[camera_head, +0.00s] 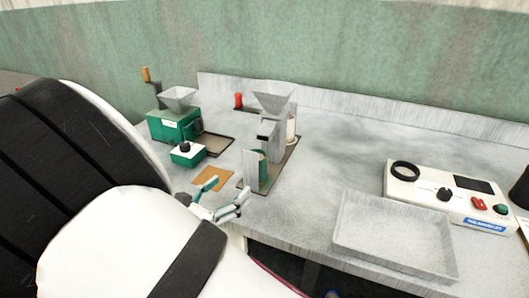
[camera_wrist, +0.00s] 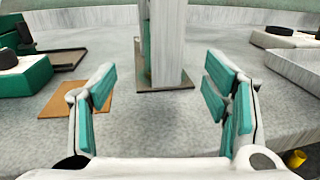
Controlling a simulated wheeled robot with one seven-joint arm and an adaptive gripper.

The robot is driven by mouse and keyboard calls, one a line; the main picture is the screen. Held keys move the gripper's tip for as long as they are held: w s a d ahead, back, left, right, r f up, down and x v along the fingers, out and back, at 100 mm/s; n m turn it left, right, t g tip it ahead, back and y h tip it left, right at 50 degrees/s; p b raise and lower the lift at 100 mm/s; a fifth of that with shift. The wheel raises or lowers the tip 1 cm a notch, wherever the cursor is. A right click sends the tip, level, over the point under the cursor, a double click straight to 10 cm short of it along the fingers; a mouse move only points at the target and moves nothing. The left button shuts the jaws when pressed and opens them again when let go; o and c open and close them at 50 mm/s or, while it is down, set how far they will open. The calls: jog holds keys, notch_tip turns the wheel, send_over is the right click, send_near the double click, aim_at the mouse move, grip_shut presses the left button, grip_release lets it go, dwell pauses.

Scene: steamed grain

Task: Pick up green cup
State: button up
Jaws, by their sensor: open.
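A green rounded piece, which looks like the green cup (camera_head: 263,168), stands at the front of the tall grey machine, mostly hidden by a grey upright post (camera_head: 251,172). In the wrist view a narrow green strip of it (camera_wrist: 146,50) shows at the left edge of the post (camera_wrist: 168,45). My gripper (camera_head: 226,191) is open and empty, low over the front edge of the counter. In the wrist view its two green-padded fingers (camera_wrist: 160,100) are spread wide, with the post ahead between them and clear of both.
A brown mat (camera_head: 213,178) lies near my gripper. A grey tray (camera_head: 341,237) and a white control box (camera_head: 415,190) are at the right. The counter between is bare.

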jog(key=x, duration=1.2)
jog(key=shift+w+d+b, duration=0.15)
jog(key=shift+d+b, duration=0.15)
jog(key=shift+b, duration=0.05)
jog(key=shift+r, duration=0.1)
grip_shut()
